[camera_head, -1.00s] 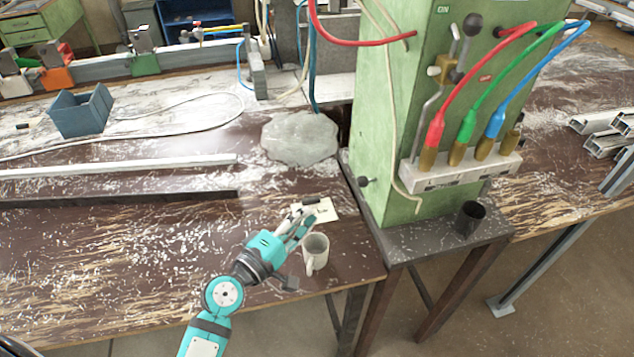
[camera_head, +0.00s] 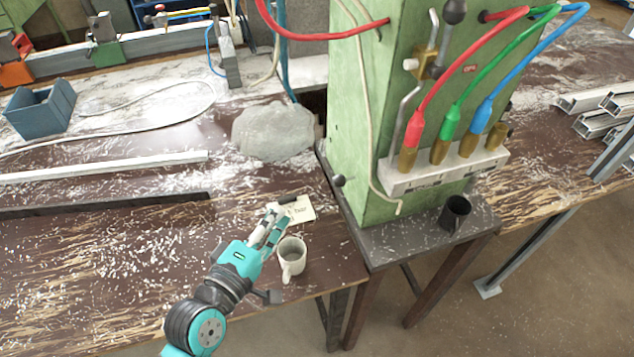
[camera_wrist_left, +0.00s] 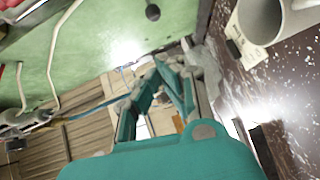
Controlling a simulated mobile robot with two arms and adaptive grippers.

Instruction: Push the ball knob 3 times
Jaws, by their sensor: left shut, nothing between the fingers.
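A small black ball knob (camera_head: 339,181) sticks out from the lower left side of the green machine cabinet (camera_head: 362,120). It also shows at the top of the left wrist view (camera_wrist_left: 152,12). A larger dark ball (camera_head: 455,11) tops a lever on the cabinet's front. My left gripper (camera_head: 273,219) is shut and empty, above the table beside the white mug (camera_head: 291,256). Its fingers (camera_wrist_left: 172,64) point away from the left wrist camera. The gripper is apart from the small knob, which lies to its upper right in the head view. My right gripper is not in view.
A paper card with a dark marker-like item (camera_head: 297,209) lies behind the mug. A grey stone-like slab (camera_head: 273,132) lies beside the cabinet. A black cup (camera_head: 455,213) stands on the cabinet's base. Red, green and blue hoses run across the front.

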